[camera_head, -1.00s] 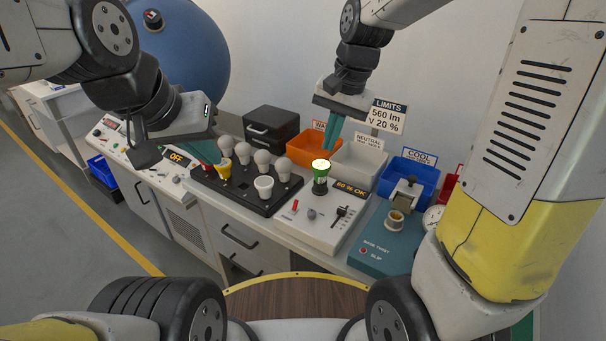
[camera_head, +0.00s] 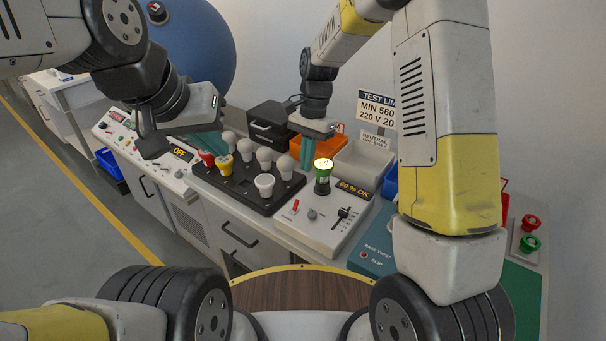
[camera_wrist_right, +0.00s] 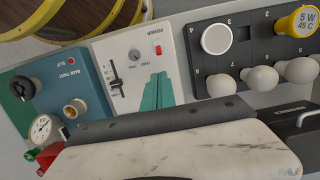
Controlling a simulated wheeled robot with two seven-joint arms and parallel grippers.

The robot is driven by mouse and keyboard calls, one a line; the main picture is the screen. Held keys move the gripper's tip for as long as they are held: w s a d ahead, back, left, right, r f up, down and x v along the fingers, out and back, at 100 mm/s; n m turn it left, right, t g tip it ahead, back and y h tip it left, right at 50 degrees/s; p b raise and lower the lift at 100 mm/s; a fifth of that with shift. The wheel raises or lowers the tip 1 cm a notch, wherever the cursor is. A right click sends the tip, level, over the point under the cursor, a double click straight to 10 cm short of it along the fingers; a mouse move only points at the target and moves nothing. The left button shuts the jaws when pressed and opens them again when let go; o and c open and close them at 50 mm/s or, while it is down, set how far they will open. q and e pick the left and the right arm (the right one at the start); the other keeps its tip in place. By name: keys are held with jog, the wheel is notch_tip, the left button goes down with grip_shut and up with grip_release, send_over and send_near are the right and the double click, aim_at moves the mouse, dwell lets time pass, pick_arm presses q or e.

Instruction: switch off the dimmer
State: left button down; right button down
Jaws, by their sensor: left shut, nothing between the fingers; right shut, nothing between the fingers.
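The dimmer is probably the white box (camera_head: 325,225) on the bench, with a red power switch (camera_head: 296,204), a grey knob (camera_head: 312,214), a black slider (camera_head: 343,213) and a "60 % OK" display (camera_head: 354,190). A green-based bulb (camera_head: 323,187) stands on it with a glowing top. The right wrist view also shows the red switch (camera_wrist_right: 158,50) and slider (camera_wrist_right: 115,85). My right gripper (camera_head: 307,168) is shut and empty, pointing down behind the box, near the bulb. Its teal fingers (camera_wrist_right: 158,92) hide part of the box in the wrist view.
A black tray (camera_head: 238,196) of bulbs stands left of the box. A white panel with an "OFF" display (camera_head: 181,153) lies further left. A teal base-twist box (camera_head: 372,246) is to the right. Bins (camera_head: 362,158) and a black case (camera_head: 270,128) stand behind.

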send_near(301, 205)
jog(key=f, duration=0.3)
jog(key=s+f, duration=0.1)
jog(key=f, duration=0.1)
jog(key=shift+a+f, duration=0.15)
jog(key=shift+a, duration=0.05)
dwell(0.3)
